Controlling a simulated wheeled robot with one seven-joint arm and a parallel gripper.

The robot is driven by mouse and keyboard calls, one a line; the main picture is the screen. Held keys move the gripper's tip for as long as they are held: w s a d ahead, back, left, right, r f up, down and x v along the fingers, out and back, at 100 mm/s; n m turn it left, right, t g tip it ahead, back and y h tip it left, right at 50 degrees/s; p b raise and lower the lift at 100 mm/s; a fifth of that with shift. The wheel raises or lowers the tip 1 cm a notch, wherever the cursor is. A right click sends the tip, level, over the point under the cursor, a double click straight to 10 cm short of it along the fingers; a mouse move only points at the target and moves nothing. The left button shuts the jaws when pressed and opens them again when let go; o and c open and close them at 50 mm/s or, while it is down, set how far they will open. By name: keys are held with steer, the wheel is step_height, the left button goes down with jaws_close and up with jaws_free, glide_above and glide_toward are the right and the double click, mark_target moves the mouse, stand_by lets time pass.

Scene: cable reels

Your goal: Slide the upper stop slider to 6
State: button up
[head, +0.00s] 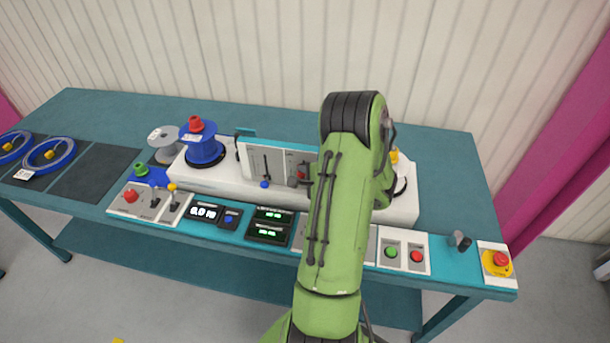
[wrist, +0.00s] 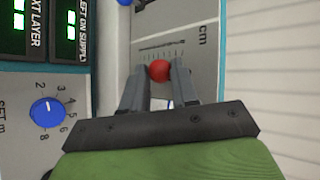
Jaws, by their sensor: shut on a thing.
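The red ball knob (wrist: 159,70) in the wrist view sits on a slider beside a scale with tick marks (wrist: 175,47) and the letters "cm". The scale's numbers are too small to read. My gripper (wrist: 158,76) is shut on this red knob, with one finger on each side. In the head view my green arm covers the gripper and most of that part of the upright panel (head: 265,163). A blue knob (head: 264,184) sits low on the panel's left part; a blue knob (wrist: 124,2) shows at the wrist view's top edge.
A blue dial (wrist: 47,112) and green-lit displays (wrist: 71,22) are left of the gripper in the wrist view. On the bench, a blue reel (head: 204,150) stands left of the panel. Green (head: 391,252) and red (head: 416,256) buttons lie right of my arm.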

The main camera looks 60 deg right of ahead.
steer(key=shift+f+b, duration=0.45)
steer(key=shift+f, duration=0.15)
steer(key=o, duration=1.1)
steer(key=shift+c, duration=0.2)
steer(key=shift+s+r, duration=0.1)
steer(key=b+v, duration=0.3)
steer(key=v, duration=1.2)
steer(key=shift+s, duration=0.25)
steer(key=shift+a+r, duration=0.1)
steer(key=shift+r, duration=0.05)
